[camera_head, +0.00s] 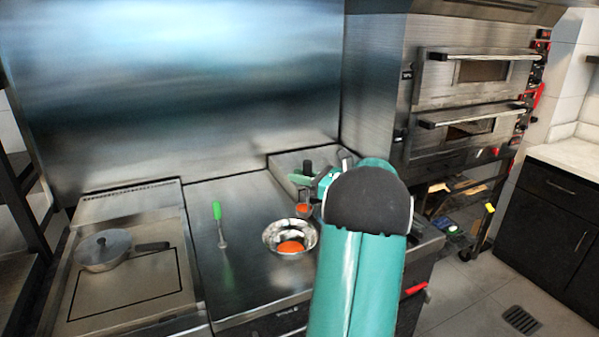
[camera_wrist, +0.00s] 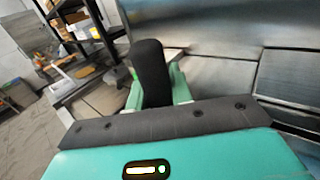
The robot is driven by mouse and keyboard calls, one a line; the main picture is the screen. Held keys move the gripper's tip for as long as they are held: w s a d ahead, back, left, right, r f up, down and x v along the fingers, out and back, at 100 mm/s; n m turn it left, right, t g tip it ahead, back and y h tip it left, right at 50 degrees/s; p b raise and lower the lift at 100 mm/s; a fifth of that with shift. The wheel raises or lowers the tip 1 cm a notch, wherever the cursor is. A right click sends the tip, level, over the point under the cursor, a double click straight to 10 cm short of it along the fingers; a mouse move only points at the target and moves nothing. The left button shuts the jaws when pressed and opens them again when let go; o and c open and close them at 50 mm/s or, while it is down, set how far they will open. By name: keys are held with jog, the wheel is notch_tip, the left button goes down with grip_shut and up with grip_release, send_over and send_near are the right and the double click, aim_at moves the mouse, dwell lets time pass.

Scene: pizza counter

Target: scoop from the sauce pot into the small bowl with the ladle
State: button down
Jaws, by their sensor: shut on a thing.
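My gripper (camera_head: 322,182) is shut on the black-handled ladle (camera_head: 308,167), above the back right of the counter. The black handle (camera_wrist: 151,72) stands up between the green fingers in the wrist view. A small reddish spot under the gripper seems to be the ladle's cup with sauce, but it is too small to be sure. A shiny metal bowl (camera_head: 271,235) with orange-red sauce in it sits on the counter, in front and a little left of the gripper. I cannot pick out the sauce pot for certain; my arm hides part of the counter.
A grey saucepan (camera_head: 103,251) stands on the griddle at left. A green-handled utensil (camera_head: 217,213) lies on the counter left of the bowl. A steel wall (camera_head: 180,90) rises behind. Stacked ovens (camera_head: 470,95) stand at right. The counter's front middle is clear.

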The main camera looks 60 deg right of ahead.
jog(key=shift+w+a+f+n+g, duration=0.3)
jog(key=shift+a+f+n, duration=0.15)
jog(key=shift+f, duration=0.35)
jog(key=w+a+f+n+g+h, duration=0.5)
jog(key=a+f+n+g+h, duration=0.3)
jog(key=a+f+n, duration=0.1)
jog(key=shift+w+a+f+n+h, duration=0.25)
jog(key=shift+a+f+n+h, duration=0.1)
jog(key=shift+f+n, duration=0.5)
dwell(1.0)
jog(key=shift+f+n+g+h, duration=0.1)
jog(key=shift+n+g+h, duration=0.15)
jog(key=shift+n+g, duration=0.05)
jog(key=shift+f, duration=0.35)
